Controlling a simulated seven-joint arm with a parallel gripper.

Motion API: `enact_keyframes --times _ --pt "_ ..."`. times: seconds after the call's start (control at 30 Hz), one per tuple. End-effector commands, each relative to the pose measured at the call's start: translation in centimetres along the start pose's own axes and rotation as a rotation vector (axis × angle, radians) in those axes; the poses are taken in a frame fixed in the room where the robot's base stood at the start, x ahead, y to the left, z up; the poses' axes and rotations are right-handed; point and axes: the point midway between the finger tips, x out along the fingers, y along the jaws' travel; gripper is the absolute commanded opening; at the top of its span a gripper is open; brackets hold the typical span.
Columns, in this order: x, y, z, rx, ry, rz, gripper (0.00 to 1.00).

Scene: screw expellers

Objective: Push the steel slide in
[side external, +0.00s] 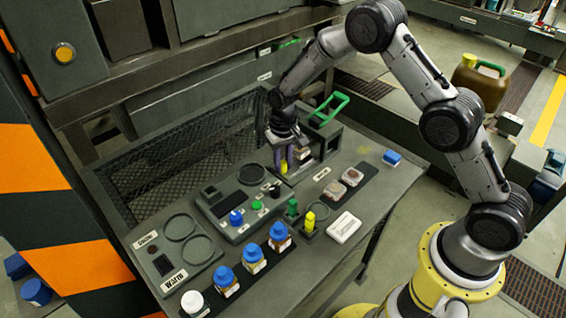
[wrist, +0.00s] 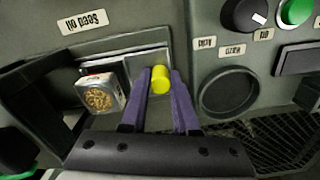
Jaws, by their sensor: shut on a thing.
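The steel slide (wrist: 137,66) shows in the wrist view as a pale grey metal plate with a yellow knob (wrist: 160,80) at its end. My gripper (wrist: 161,88) has its two purple fingers on either side of the knob and is shut on it. In the side external view my gripper (side external: 284,163) points down at the far right part of the bench, beside a dark housing. The knob and slide are mostly hidden there by the fingers and housing. The plate's far end is hidden in the wrist view.
A small clear-fronted box of seeds (wrist: 99,94) stands left of the slide in the wrist view. A round recess (wrist: 228,92) lies to the right. A green handle (side external: 330,108) rises behind my gripper. Blue-capped jars (side external: 226,281) stand along the front.

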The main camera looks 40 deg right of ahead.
Motion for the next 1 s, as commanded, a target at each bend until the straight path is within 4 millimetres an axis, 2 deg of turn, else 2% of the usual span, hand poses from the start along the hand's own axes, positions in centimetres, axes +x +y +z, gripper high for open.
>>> enact_keyframes --times 0.7,0.8,1.0 --pt "-0.1 0.1 -0.1 0.001 0.001 0.000 0.00" --pt "-0.1 0.9 -0.3 0.002 0.001 0.000 0.00" --pt "-0.2 4.0 -1.2 0.004 0.003 -0.001 0.00"
